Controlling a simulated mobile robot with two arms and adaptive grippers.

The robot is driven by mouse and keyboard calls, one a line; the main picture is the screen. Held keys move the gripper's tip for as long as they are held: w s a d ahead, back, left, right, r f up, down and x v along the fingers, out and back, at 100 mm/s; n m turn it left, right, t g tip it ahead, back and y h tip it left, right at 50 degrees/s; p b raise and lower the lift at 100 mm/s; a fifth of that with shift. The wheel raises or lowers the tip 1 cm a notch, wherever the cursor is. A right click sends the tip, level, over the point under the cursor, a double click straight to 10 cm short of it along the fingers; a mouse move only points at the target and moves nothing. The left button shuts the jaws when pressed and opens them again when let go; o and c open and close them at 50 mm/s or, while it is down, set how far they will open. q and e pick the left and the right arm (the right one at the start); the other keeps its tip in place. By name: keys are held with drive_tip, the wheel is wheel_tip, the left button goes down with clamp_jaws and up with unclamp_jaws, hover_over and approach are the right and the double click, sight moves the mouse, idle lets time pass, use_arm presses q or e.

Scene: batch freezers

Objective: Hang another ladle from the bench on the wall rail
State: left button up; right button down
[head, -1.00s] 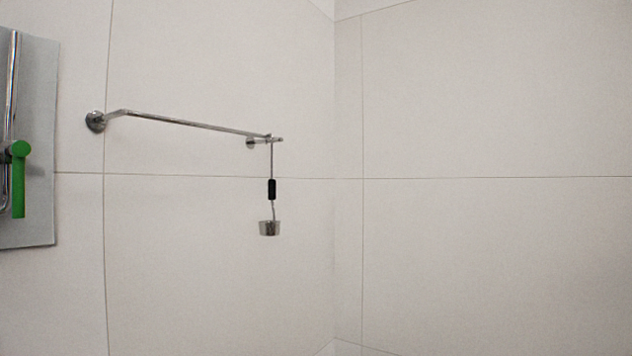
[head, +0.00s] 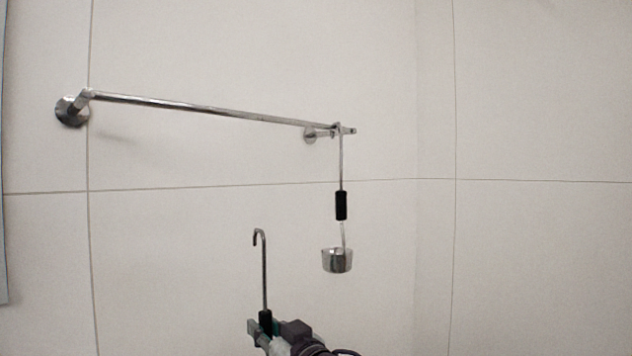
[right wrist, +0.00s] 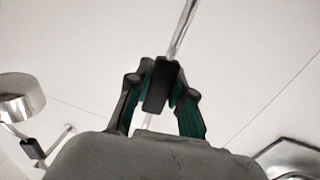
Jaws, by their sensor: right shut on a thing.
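The chrome wall rail (head: 205,109) runs across the wall in the head view. One ladle (head: 340,205) with a black grip and a metal cup hangs at its right end. My right gripper (head: 264,328) is low in the head view, shut on the black grip of a second ladle (head: 264,270). That ladle stands upright with its hook at the top, below the rail and apart from it. In the right wrist view the gripper's fingers (right wrist: 160,95) close around the black grip. The cup of the held ladle is hidden. My left gripper is not in view.
In the right wrist view the hanging ladle's cup (right wrist: 20,98) shows at the left. A metal object, cut off, shows at the lower right (right wrist: 285,158). The white tiled wall (head: 530,110) around the rail is bare. The bench is not in view.

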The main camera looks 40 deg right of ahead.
drive_tip(key=s+d+r+n+y+p, duration=0.1)
drive_tip(key=s+r, duration=0.5)
drive_tip(key=r, duration=0.6)
drive_tip(key=s+d+r+n+y+p, duration=0.15)
drive_tip(key=s+r, duration=0.35)
drive_tip(key=r, duration=0.6)
drive_tip(key=w+a+f+p, duration=0.1)
drive_tip(key=w+f, duration=0.2)
drive_tip(key=w, duration=0.6)
drive_tip(key=shift+m, duration=0.45)
drive_tip(key=shift+a, duration=0.15)
